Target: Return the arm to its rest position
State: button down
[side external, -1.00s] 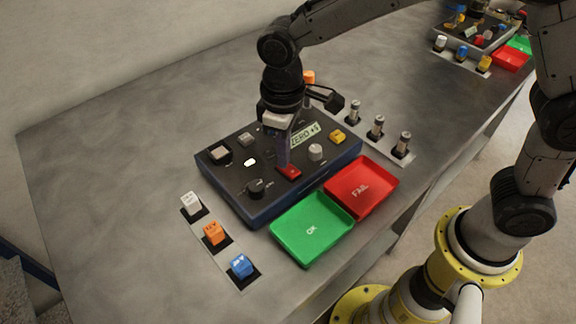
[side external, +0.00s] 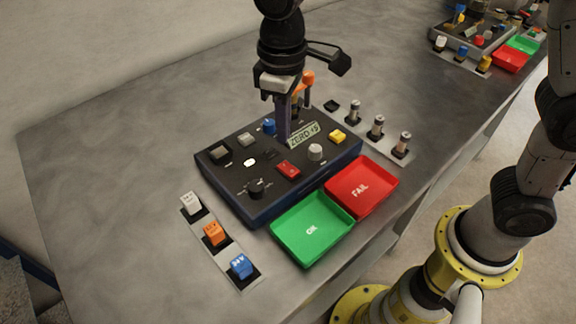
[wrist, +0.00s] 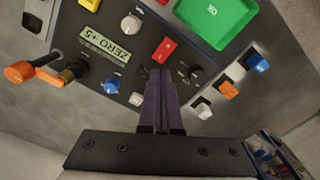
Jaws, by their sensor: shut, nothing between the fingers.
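My gripper (side external: 284,138) is shut and empty, pointing down above the back half of the dark test panel (side external: 228,180). Its closed purple fingers (wrist: 160,75) also show in the wrist view. The red button (side external: 288,169) on the panel is clear of the fingers, in front of them in the side view. The display (side external: 303,135) reads "ZERO +5". A blue knob (side external: 268,126) shows just left of the fingers. A grey knob (side external: 315,152), a yellow button (side external: 337,136) and a black dial (side external: 257,188) are on the panel too.
A green OK tray (side external: 290,245) and a red FAIL tray (side external: 345,198) lie in front. White (side external: 190,202), orange (side external: 213,233) and blue (side external: 240,264) cubes stand at left. An orange-handled part (side external: 308,80) rises behind my gripper. A second station (side external: 458,48) stands far right.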

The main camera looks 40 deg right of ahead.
jog(key=shift+r, duration=0.1)
jog(key=s+d+r+m+t, duration=0.2)
jog(key=s+d+r, duration=0.1)
jog(key=d+r, duration=0.3)
jog(key=s+d+r+m+t, duration=0.1)
jog(key=s+d+r+m, duration=0.2)
jog(key=d, duration=0.5)
jog(key=s+d+f+t, duration=0.1)
jog(key=s+d+f, duration=0.1)
jog(key=s, duration=0.4)
jog(key=s+d+f+m+t, duration=0.1)
jog(key=s+d+f, duration=0.2)
jog(key=s, duration=0.4)
jog(key=shift+d+f+t, duration=0.2)
jog(key=shift+d+t, duration=0.1)
jog(key=shift+d, duration=0.3)
